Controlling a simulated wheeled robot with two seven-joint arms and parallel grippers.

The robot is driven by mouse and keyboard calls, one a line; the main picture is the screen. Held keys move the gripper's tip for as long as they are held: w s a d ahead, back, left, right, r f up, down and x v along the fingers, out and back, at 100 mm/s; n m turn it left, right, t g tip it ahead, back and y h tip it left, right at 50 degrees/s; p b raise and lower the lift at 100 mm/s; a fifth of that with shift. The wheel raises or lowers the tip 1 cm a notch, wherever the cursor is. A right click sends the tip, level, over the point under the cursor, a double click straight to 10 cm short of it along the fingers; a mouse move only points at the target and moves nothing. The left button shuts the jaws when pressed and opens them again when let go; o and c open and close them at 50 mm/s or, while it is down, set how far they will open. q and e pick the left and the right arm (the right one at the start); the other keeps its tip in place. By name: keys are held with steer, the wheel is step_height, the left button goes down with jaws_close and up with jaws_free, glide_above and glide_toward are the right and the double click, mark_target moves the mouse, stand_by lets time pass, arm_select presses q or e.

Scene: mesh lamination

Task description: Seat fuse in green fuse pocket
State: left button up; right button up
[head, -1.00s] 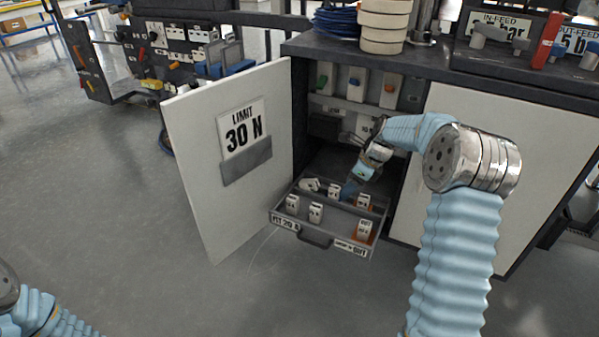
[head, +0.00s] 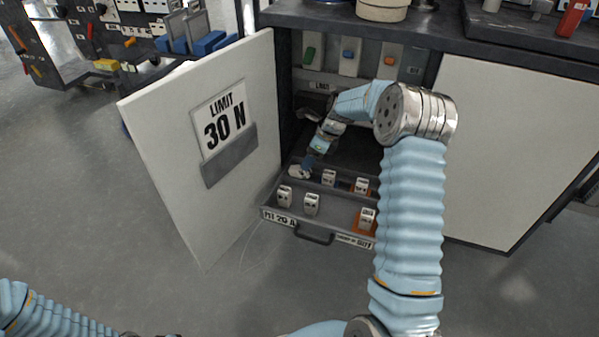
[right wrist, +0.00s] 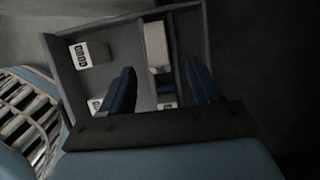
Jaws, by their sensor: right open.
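The green fuse pocket (head: 313,50) is the leftmost of the coloured pockets inside the cabinet. Several white fuses stand in the open drawer (head: 316,234), among them a front-left fuse (head: 284,196) and a fuse beside it (head: 311,204). Another white fuse (head: 299,172) lies in the drawer's back-left corner. My right gripper (head: 308,163) is at that fuse, pointing down into the drawer. In the right wrist view its two blue fingers (right wrist: 160,88) are apart, and a white fuse (right wrist: 156,46) lies ahead between them.
A blue pocket (head: 349,55) and an orange pocket (head: 388,60) are right of the green one. The open white door (head: 215,150) stands left of the drawer. The closed right panel (head: 510,150) and the countertop (head: 470,30) bound the space.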

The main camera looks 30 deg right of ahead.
mark_target(300, 171)
steer(key=x, duration=0.5)
steer(key=shift+s+a+f+b, duration=0.1)
steer(key=shift+f+b, duration=0.1)
steer(key=shift+b, duration=0.15)
steer(key=shift+c, duration=0.4)
